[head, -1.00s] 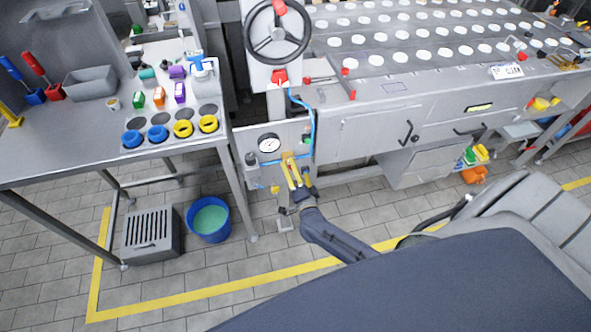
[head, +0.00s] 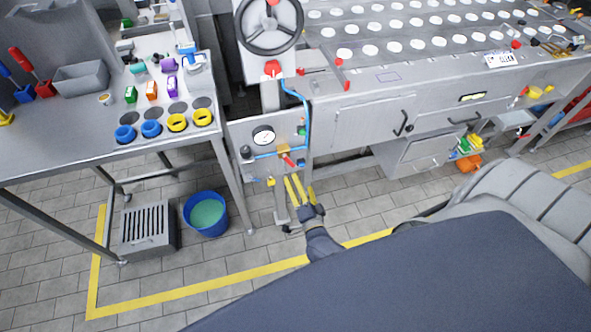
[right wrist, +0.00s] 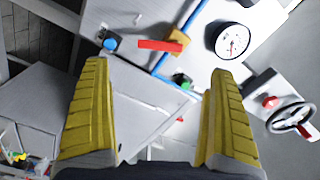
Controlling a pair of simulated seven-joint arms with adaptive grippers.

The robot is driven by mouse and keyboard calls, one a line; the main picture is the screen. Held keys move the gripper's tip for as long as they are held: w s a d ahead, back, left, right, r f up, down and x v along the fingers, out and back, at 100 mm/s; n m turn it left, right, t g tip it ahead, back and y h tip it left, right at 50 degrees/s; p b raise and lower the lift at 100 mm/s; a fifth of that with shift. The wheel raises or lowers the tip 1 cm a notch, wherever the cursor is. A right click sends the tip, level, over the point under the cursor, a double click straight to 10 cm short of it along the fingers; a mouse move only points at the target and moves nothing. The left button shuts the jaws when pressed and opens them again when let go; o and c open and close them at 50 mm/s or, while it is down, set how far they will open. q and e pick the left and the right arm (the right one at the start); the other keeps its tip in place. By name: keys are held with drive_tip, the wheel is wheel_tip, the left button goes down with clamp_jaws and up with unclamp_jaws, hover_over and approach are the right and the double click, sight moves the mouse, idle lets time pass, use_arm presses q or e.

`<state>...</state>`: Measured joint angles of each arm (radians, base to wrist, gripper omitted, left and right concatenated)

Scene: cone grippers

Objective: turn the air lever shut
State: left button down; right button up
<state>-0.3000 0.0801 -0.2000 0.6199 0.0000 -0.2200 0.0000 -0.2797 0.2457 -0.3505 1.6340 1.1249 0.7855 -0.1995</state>
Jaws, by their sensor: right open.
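The air lever (head: 287,160) is a small red handle on a brass valve in the blue air pipe, on the grey panel below the gauge. In the head view it points down and to the right, at an angle to the pipe. The right wrist view shows the red lever (right wrist: 160,45) beside the brass valve body (right wrist: 178,42), beyond the fingers. My right gripper (head: 294,178) is just below the lever, apart from it. Its yellow fingers (right wrist: 155,78) are spread with nothing between them. My left gripper is not in view.
A pressure gauge (head: 263,136) sits above the pipe. A black handwheel (head: 268,25) is higher up. A table (head: 60,160) stands at the left, with a blue bucket (head: 189,222) on the floor. The floor around my right gripper is mostly open.

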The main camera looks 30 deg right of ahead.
sight(291, 164)
drive_tip(key=shift+v, duration=1.1)
drive_tip(key=shift+c, duration=0.8)
drive_tip(key=s, duration=0.1)
drive_tip(key=s+f+h, duration=0.1)
drive_tip(key=shift+s+a+f+m+g, duration=0.1)
drive_tip(key=shift+s+f+m+g, duration=0.1)
drive_tip(key=shift+s+m+g, duration=0.1)
drive_tip(key=c, duration=0.6)
drive_tip(key=shift+s+n, duration=0.5)
drive_tip(key=shift+n, duration=0.4)
drive_tip(key=shift+c, duration=1.3)
drive_tip(key=shift+s+n, duration=0.35)
drive_tip(key=shift+n, duration=0.65)
drive_tip(key=shift+c, duration=1.1)
drive_tip(key=w+d+n, duration=0.1)
drive_tip(key=w+n, duration=0.4)
drive_tip(key=w+d+n, duration=0.1)
drive_tip(key=w+n, duration=0.4)
drive_tip(key=w, duration=0.1)
drive_tip(key=w+d+n+y, duration=0.1)
drive_tip(key=w+n, duration=0.3)
drive_tip(key=w, duration=0.1)
drive_tip(key=shift+w+r+n, duration=0.15)
drive_tip(key=shift+w+n, duration=0.05)
drive_tip(key=shift+n, duration=0.2)
